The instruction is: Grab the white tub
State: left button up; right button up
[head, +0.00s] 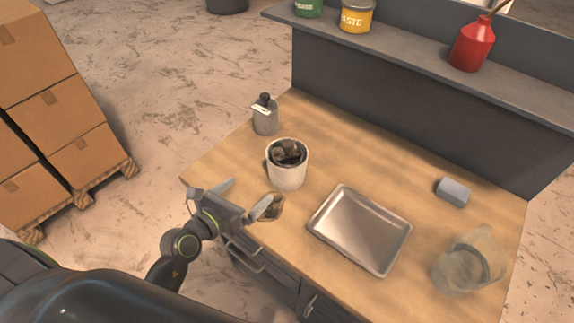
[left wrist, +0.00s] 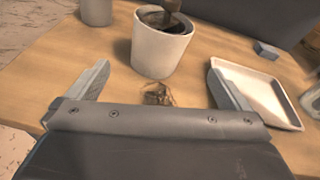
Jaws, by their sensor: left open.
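The white tub (head: 287,174) stands upright on the wooden workbench, left of the metal tray, with dark lumps inside it. In the left wrist view the tub (left wrist: 158,52) is straight ahead, beyond the fingertips and roughly centred between them. My left gripper (head: 244,196) is open and empty at the bench's near left edge, in front of the tub and apart from it. Its two spread fingers also show in the left wrist view (left wrist: 158,78). My right gripper is not in view.
A small brown object (head: 274,206) lies close to my gripper's right finger. A grey bottle (head: 265,118) stands behind the tub. A metal tray (head: 358,230), a grey block (head: 453,191) and a clear jug (head: 468,262) are to the right. A shelf (head: 400,45) runs behind.

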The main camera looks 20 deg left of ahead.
aim_at(275, 178)
pick_arm(q)
jog(key=w+d+f, duration=0.1)
jog(key=w+f, duration=0.1)
jog(key=w, duration=0.1)
jog(key=w+d+f+m+g+p, duration=0.1)
jog(key=w+f, duration=0.1)
jog(key=w, duration=0.2)
jog(key=w+d+f+m, duration=0.1)
jog(key=w+f, duration=0.1)
jog(key=w, duration=0.1)
jog(key=shift+w+d+f+g+p, duration=0.15)
jog(key=shift+w+f+g+p, duration=0.05)
jog(key=shift+f+g+p, duration=0.15)
jog(key=shift+w+d, duration=0.15)
jog(key=shift+w, duration=0.25)
jog(key=x, duration=0.3)
jog(key=shift+w+r+p, duration=0.1)
jog(key=shift+r+p, duration=0.05)
jog(key=shift+p, duration=0.2)
jog(key=shift+w+d+f, duration=0.2)
jog(key=shift+w+f, duration=0.1)
jog(key=shift+w, duration=0.3)
jog(key=shift+r, duration=0.1)
jog(key=c, duration=0.6)
